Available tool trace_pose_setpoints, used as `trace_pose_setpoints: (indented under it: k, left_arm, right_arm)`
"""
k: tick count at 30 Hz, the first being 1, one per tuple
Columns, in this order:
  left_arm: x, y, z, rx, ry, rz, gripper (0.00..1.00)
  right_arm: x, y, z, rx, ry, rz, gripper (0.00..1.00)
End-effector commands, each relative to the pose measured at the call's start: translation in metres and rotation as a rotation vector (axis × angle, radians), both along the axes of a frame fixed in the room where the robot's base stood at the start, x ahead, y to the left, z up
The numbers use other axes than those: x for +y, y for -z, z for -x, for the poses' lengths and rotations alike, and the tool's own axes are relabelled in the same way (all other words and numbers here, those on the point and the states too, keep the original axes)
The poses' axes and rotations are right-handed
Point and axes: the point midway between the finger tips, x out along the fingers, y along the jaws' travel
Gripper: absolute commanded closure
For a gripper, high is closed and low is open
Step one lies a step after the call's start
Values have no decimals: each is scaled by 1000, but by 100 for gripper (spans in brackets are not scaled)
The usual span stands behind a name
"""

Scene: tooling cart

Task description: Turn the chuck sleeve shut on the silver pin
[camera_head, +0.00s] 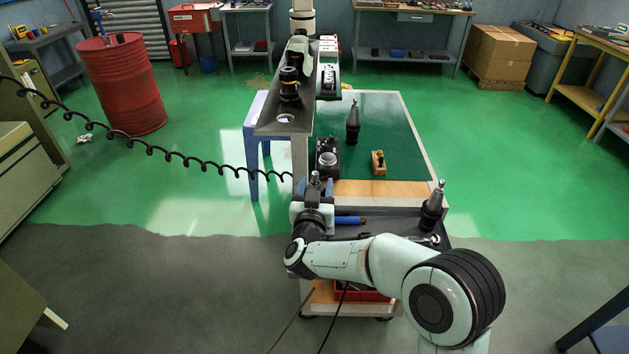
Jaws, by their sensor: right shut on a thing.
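My right arm comes in from the lower right, and its gripper (315,186) is at the near left corner of the tooling cart (408,125). It is shut on a small dark upright part with a grey tip, which looks like the chuck sleeve. The jaws hide most of it, and I cannot make out the silver pin apart from it. A dark tool holder with a silver tip (353,122) stands upright on the green top. Another one (433,206) stands at the near right. My left gripper is not in view.
A black block with a round silver face (327,158) sits just behind the right gripper. A small wooden block (378,163) is on the green top. A raised grey shelf (268,120) overhangs the left side. A blue-handled tool (349,220) lies near the gripper. A coiled black cable (165,150) hangs at left.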

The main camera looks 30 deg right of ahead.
Motion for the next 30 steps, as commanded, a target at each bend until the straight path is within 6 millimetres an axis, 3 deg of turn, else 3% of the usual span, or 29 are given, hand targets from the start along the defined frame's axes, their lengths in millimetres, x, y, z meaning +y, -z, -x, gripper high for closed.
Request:
trace_pose_setpoints:
  k: [15, 30]
  left_arm:
    - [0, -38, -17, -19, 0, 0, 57]
    - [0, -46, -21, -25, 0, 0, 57]
  right_arm:
    - [-3, -2, 3, 1, 369, 0, 74]
    - [-4, 0, 5, 0, 464, -1, 74]
